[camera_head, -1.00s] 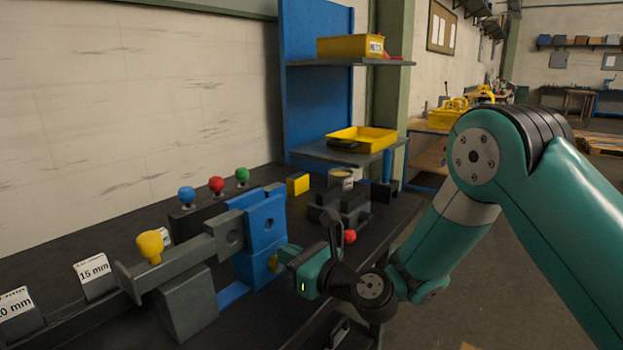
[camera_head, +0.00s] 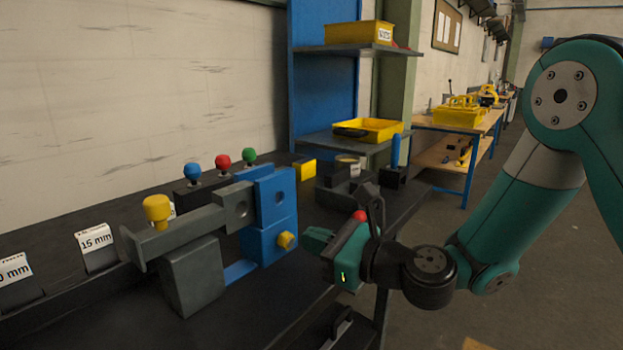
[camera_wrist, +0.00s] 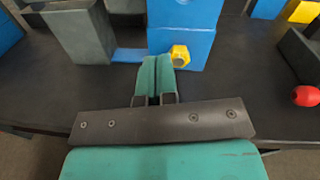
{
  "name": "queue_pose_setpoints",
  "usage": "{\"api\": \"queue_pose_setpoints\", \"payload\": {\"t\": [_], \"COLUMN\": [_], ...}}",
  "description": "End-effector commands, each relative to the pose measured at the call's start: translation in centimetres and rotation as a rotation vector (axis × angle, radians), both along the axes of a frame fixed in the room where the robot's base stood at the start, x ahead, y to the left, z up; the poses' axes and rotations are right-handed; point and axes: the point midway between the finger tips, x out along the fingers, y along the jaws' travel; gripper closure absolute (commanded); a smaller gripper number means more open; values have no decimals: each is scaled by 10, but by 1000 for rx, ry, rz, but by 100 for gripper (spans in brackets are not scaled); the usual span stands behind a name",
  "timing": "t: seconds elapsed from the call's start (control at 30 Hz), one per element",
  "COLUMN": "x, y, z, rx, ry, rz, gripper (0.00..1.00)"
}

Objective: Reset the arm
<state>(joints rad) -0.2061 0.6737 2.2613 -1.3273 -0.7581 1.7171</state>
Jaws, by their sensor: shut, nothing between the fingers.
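My gripper (camera_head: 312,239) is in the head view, to the right of the blue block fixture (camera_head: 268,222) on the dark bench. Its green fingers are shut together with nothing between them. In the wrist view my gripper (camera_wrist: 158,62) points at the base of the blue block (camera_wrist: 190,20), left of a yellow hex knob (camera_wrist: 180,55). The same knob (camera_head: 286,240) sticks out of the block's right face in the head view. The fingertips look apart from the knob in the head view.
A grey arm with a yellow knob (camera_head: 157,209) extends left from the blue block. Blue, red and green knobs (camera_head: 222,160) stand behind. A red ball (camera_wrist: 306,96) sits at the right in the wrist view. A yellow tray (camera_head: 368,130) lies on a shelf. Open floor lies right.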

Motion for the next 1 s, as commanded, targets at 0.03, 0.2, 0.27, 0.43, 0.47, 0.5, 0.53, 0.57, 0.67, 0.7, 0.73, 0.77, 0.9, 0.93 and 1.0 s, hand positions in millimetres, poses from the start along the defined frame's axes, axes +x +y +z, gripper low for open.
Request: {"api": "queue_pose_setpoints", "payload": {"t": [0.03,0.2,0.27,0.43,0.47,0.5,0.53,0.57,0.67,0.7,0.73,0.77,0.9,0.93,1.0], "x": [-14,-87,-113,-169,-177,-186,-193,-200,-221,-229,-236,-242,-240,-240,-240], "y": [5,5,-6,-53,-61,-73,-82,-90,-118,-129,-137,-146,-144,-144,-144], "z": [12,28,26,18,17,16,15,14,13,13,14,14,55,63,80], "rx": [-92,-584,-755,-1088,-1125,-1169,-1196,-1219,-1274,-1286,-1293,-1298,-1287,-1287,-1287], "ry": [-106,-633,-822,-1206,-1253,-1310,-1347,-1380,-1476,-1507,-1528,-1547,-1541,-1541,-1541], "rz": [67,432,585,979,1043,1123,1181,1239,1427,1499,1552,1606,1603,1603,1602], "gripper": [100,100,100,100,100,100,100,100,100,100,100,100,100,100,100]}}
